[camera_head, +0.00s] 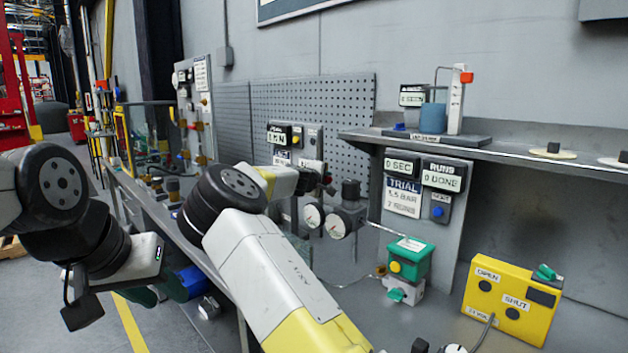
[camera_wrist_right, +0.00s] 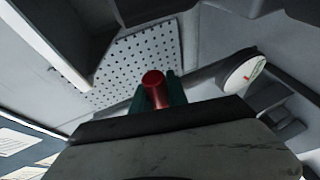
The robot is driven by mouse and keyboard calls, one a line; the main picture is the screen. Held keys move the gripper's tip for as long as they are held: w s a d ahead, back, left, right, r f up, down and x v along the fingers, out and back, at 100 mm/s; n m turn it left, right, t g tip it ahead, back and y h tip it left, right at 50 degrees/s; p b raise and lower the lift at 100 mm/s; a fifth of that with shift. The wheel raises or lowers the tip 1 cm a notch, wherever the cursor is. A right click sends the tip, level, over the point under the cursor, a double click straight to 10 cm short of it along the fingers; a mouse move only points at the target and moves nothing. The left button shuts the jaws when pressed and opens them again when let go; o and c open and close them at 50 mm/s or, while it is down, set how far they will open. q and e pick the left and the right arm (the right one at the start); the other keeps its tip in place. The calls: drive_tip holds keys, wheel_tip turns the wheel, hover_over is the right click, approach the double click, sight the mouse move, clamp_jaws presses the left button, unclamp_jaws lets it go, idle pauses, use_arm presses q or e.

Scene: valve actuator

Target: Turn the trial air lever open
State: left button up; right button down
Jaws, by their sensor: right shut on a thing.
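My right gripper (camera_wrist_right: 158,92) is shut on a red round-ended handle (camera_wrist_right: 154,84), which looks like the trial air lever. The handle sits between the two green fingers, and its lower part is hidden by the hand. In the head view the right hand reaches to the air fittings above the two gauges (camera_head: 324,221), and a bit of red (camera_head: 327,181) shows at its tip. The lever's angle cannot be made out. My left gripper (camera_head: 160,292) hangs low at the left beside the bench; its teal fingers look apart, with nothing seen between them.
A perforated panel (camera_head: 345,110) stands behind the fittings. A green and white actuator (camera_head: 407,262) stands on the bench to the right, with a yellow OPEN/SHUT box (camera_head: 512,300) beyond it. Displays (camera_head: 443,176) reading 0 SEC and 0 DONE hang under the shelf (camera_head: 490,147).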

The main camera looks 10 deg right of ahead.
drive_tip(key=shift+w+a+r+n+g+h, duration=0.15)
drive_tip(key=shift+w+r+n+g+h, duration=0.1)
drive_tip(key=shift+r+n+g, duration=0.75)
drive_tip(key=shift+w+a+r+n+g+h, duration=0.1)
drive_tip(key=shift+r+n+g+h, duration=0.15)
drive_tip(key=shift+r+n+g, duration=0.75)
drive_tip(key=shift+r+n, duration=0.1)
drive_tip(key=shift+n, duration=0.3)
drive_tip(key=c, duration=1.3)
unclamp_jaws()
drive_tip(key=v, duration=0.7)
drive_tip(key=shift+s+a, duration=0.3)
